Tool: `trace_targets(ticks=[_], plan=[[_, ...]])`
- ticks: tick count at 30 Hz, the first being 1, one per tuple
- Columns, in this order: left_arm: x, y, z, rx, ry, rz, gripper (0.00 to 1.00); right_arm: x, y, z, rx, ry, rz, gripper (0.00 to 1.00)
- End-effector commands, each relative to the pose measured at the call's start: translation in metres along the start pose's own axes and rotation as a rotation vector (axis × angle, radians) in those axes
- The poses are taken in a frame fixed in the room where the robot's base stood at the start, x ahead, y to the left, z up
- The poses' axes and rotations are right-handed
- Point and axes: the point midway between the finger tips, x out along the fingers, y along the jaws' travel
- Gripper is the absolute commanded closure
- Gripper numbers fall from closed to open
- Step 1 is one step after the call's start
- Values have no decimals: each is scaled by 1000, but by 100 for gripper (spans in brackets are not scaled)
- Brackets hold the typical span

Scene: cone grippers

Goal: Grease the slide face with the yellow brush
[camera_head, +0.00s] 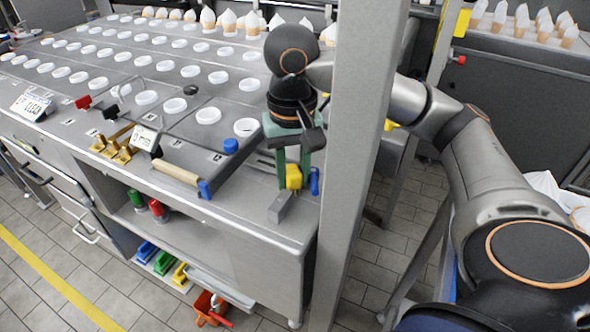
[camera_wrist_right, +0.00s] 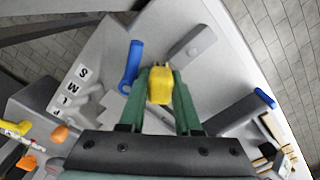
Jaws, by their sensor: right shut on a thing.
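My right gripper (camera_head: 292,172) is shut on the yellow brush (camera_head: 293,179) near the right front corner of the steel table. In the right wrist view, the yellow brush (camera_wrist_right: 160,87) sits between the two green fingers of the gripper (camera_wrist_right: 160,92). A grey metal block (camera_head: 280,208) lies on the tabletop just in front of the fingers; it also shows in the wrist view (camera_wrist_right: 190,47). I cannot tell which surface is the slide face. My left gripper is not in view.
The steel table (camera_head: 250,222) has rows of white-rimmed holes. A grey post (camera_head: 357,150) stands close on the right. Brass pieces (camera_head: 118,146) are further left. Colored brushes (camera_head: 162,262) lie on the shelf below.

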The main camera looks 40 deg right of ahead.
Motion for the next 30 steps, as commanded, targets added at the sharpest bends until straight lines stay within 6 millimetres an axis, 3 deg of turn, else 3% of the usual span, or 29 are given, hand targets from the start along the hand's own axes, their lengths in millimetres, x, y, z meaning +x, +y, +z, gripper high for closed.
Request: trace_targets(ticks=[21,30], plan=[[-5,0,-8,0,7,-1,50,-1,-38,-33,10,4,-7,100],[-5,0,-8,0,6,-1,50,0,-42,-37,10,4,-7,100]])
